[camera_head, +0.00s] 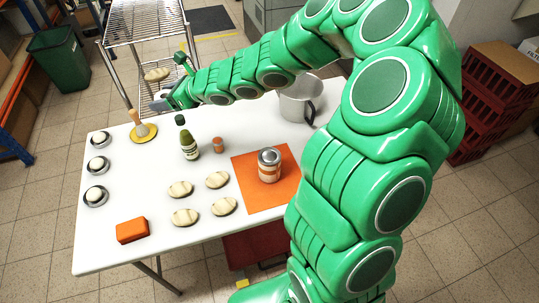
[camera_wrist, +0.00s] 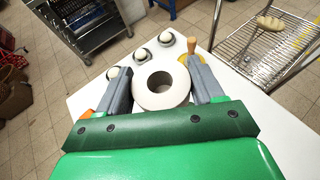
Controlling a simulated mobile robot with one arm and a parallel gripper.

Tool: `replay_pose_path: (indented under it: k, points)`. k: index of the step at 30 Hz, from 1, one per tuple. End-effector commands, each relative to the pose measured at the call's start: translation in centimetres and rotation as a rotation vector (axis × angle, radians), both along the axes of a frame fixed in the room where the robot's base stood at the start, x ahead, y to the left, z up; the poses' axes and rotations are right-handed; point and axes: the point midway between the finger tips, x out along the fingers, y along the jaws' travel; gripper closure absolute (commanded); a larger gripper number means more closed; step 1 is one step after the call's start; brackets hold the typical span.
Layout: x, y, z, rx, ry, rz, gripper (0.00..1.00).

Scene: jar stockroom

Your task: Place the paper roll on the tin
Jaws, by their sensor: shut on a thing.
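The paper roll (camera_wrist: 161,86) is white with a hollow core and sits between the two grey fingers of my gripper (camera_wrist: 162,88) in the wrist view. The fingers are shut on its sides. In the head view my gripper (camera_head: 170,99) is held above the far left part of the white table, and it largely hides the roll. The tin (camera_head: 269,166) has a grey lid and an orange and white label. It stands upright on an orange mat (camera_head: 246,191) at the table's right side, well apart from my gripper. The tin's top is clear.
A wooden-handled tool (camera_head: 137,122) stands on a yellow disc.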

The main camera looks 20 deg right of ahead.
Motion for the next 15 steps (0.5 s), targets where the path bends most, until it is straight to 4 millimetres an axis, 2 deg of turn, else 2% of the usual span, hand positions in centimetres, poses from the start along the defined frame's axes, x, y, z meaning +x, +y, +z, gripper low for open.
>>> replay_pose_path:
  k: [7, 15]
  points:
    - [0.6, -4.0, 0.6, -0.005, -0.001, -0.009, 0.64]
    - [0.2, -8.3, 1.0, -0.004, 0.001, 0.003, 0.64]
